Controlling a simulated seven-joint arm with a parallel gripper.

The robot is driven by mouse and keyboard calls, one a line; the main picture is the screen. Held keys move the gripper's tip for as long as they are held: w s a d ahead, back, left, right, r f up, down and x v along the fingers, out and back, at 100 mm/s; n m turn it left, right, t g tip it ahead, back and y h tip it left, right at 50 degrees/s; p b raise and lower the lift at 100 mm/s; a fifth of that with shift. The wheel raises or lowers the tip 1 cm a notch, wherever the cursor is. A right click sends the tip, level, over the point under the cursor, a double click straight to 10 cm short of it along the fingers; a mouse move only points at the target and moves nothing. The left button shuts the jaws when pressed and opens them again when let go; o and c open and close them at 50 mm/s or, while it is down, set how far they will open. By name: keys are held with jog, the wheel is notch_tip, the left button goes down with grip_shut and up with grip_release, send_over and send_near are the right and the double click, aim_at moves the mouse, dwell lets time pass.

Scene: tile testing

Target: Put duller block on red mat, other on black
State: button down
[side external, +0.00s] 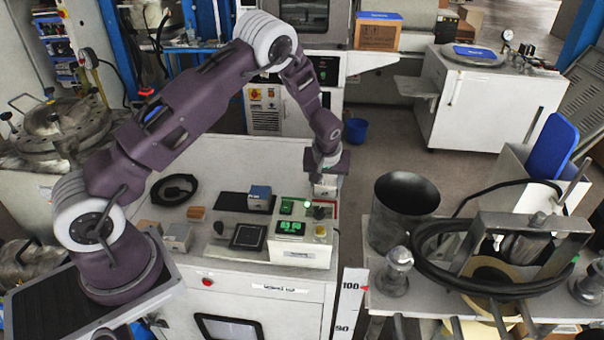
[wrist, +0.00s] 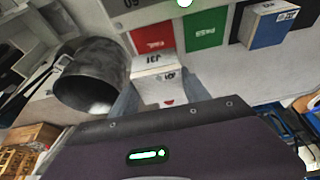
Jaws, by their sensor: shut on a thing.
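My gripper (side external: 325,179) is shut on a pale grey-white block (wrist: 157,68) with dark printed labels; its fingers (wrist: 157,96) flank the block in the wrist view. In the side view the block (side external: 325,189) is at the right end of the bench, and its height is hard to judge. The red mat (wrist: 152,38) lies just past the held block in the wrist view. A blue block (wrist: 268,27) with a pale, labelled face stands on the black mat (side external: 231,202); it also shows in the side view (side external: 260,197).
A green mat (wrist: 205,30) lies between the red mat and the blue block. A pale tester box (side external: 302,251) with green displays stands in front. A dark square plate (side external: 248,237) is beside it. A dark metal bucket (side external: 403,213) stands to the right of my gripper.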

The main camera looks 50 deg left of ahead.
jog(key=shift+f, duration=3.1)
jog(key=shift+f, duration=0.25)
jog(key=shift+c, duration=0.2)
grip_release()
jog(key=shift+r, duration=3)
